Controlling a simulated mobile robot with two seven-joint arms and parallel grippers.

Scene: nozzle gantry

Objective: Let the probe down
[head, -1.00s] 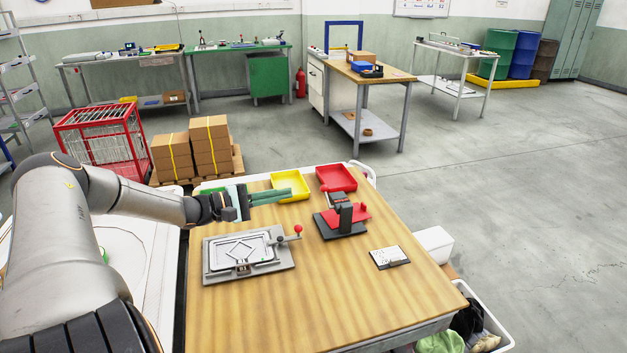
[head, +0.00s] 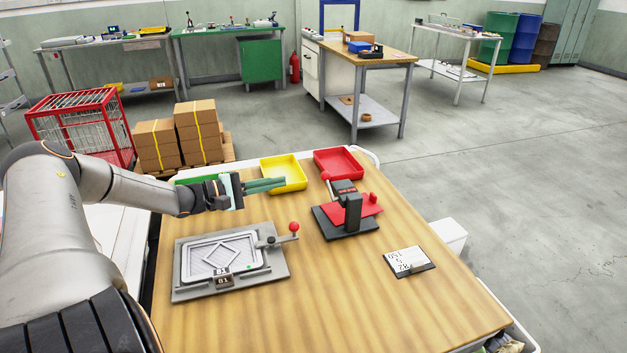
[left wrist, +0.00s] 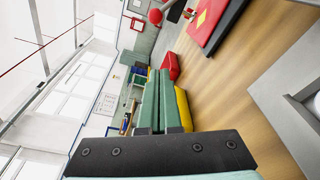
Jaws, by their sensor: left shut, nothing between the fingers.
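A black stand (head: 345,222) with a red plate, an upper arm and a red ball knob (head: 325,175) stands on the wooden table; I cannot tell for certain which part is the probe. A grey fixture plate (head: 185,290) with a diamond pattern lies front left of it, with a lever ending in a red ball (head: 294,227). My left gripper (head: 282,183) has long green fingers, shut and empty, above the table's back left, apart from both devices. Its fingers also show in the left wrist view (left wrist: 159,75). My right gripper is not in view.
A yellow tray (head: 299,180) and a red tray (head: 338,173) sit at the table's back edge, the yellow one close to my left fingers. The table's front middle is clear.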

